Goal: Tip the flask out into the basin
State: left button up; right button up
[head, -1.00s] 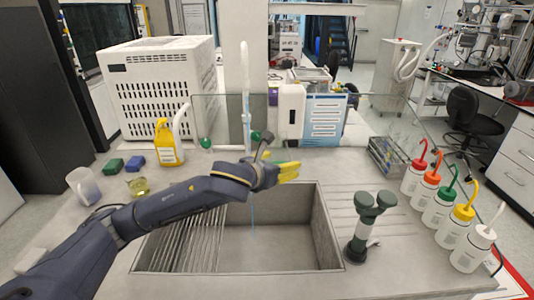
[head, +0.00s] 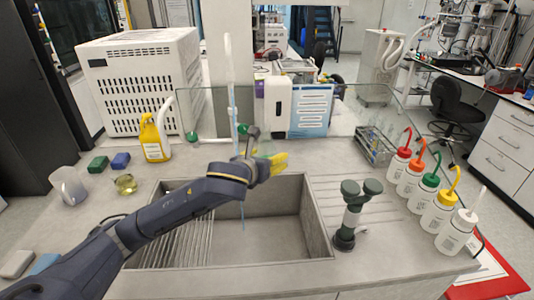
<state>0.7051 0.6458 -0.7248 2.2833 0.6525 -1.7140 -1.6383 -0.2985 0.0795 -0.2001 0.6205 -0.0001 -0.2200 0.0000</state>
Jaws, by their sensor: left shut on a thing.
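The basin (head: 310,215) is a grey rectangular sink sunk in the counter. My left arm reaches across it, and my left gripper (head: 277,162), with yellow fingers, is above its back part. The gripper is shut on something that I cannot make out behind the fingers. A small round glass flask (head: 126,185) with yellow-green liquid stands upright on the counter left of the basin, apart from my gripper. I cannot tell whether it is the task's flask. My right gripper is not in view.
A tall tap (head: 231,85) stands behind the basin; a thin bluish vertical line (head: 243,216) shows in the basin below it. A clear beaker (head: 69,187) and yellow jug (head: 154,140) stand left. A green-topped fixture (head: 350,215) and several wash bottles (head: 437,212) stand right.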

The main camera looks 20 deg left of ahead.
pick_arm(q)
notch_tip(320, 180, down, 15)
jog(key=d+n+h, duration=0.1)
jog(key=n+h, duration=0.1)
jog(key=n, duration=0.1)
jog(key=shift+d, duration=0.15)
jog(key=shift+s+d+f+n+t+h, duration=0.1)
jog(key=shift+d+f+n+h, duration=0.4)
jog(key=shift+d, duration=0.4)
jog(key=shift+s+d+f+n+t+h, duration=0.15)
jog(key=shift+d+f+n, duration=0.2)
jog(key=shift+d+n, duration=0.45)
jog(key=shift+w+d+f+n+t+h, duration=0.1)
jog(key=shift+d+f+n+h, duration=0.35)
jog(key=shift+d, duration=0.5)
jog(key=shift+c, duration=0.2)
notch_tip(320, 180, up, 9)
jog(key=d+n+t+h, duration=0.2)
jog(key=n+t, duration=0.1)
jog(key=n, duration=0.8)
jog(key=shift+s+d+r, duration=0.15)
jog(key=shift+d, duration=0.15)
jog(key=shift+t, duration=0.25)
